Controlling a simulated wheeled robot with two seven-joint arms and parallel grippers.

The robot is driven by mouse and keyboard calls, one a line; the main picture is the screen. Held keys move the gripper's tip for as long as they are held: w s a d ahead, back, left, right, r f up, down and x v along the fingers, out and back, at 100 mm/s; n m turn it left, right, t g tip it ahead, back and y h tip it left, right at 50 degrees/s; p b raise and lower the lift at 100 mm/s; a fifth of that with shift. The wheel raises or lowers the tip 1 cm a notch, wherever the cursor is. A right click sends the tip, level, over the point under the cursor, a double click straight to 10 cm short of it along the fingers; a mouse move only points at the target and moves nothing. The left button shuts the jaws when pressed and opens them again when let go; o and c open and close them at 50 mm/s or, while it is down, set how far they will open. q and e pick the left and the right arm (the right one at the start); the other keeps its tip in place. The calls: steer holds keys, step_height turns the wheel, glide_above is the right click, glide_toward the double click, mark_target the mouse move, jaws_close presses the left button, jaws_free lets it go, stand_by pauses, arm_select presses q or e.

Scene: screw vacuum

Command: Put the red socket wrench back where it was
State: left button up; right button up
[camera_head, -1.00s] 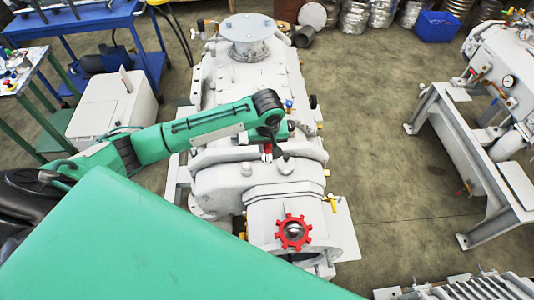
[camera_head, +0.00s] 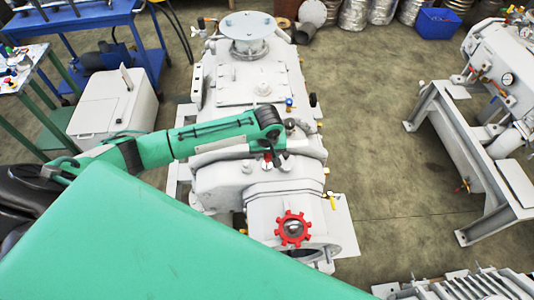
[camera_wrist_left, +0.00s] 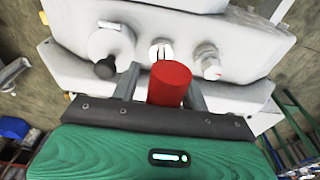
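The red socket wrench (camera_wrist_left: 170,84) shows in the left wrist view as a red cylinder between the two fingers of my left gripper (camera_wrist_left: 163,85). The fingers hold it; its lower end is hidden behind the gripper body. In the head view the red wrench (camera_head: 267,158) is a small spot at my left gripper (camera_head: 270,164), over the middle of the white vacuum pump (camera_head: 290,200). I cannot tell whether the wrench touches the pump. My right gripper is in neither view.
A red handwheel (camera_head: 292,230) sits on the pump's near end. In the wrist view a black knob (camera_wrist_left: 105,68) and metal fittings (camera_wrist_left: 208,62) lie beyond the fingers. A white box (camera_head: 112,105) stands left, a grey stand (camera_head: 455,160) right, with clear floor between it and the pump.

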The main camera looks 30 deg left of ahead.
arm_select(q)
steer(key=r, duration=0.4)
steer(key=r+b, duration=0.1)
steer(key=r, duration=0.3)
steer(key=s+r+b, duration=0.1)
steer(key=r, duration=0.3)
steer(key=shift+s+d+r, duration=0.1)
steer(key=shift+d, duration=0.3)
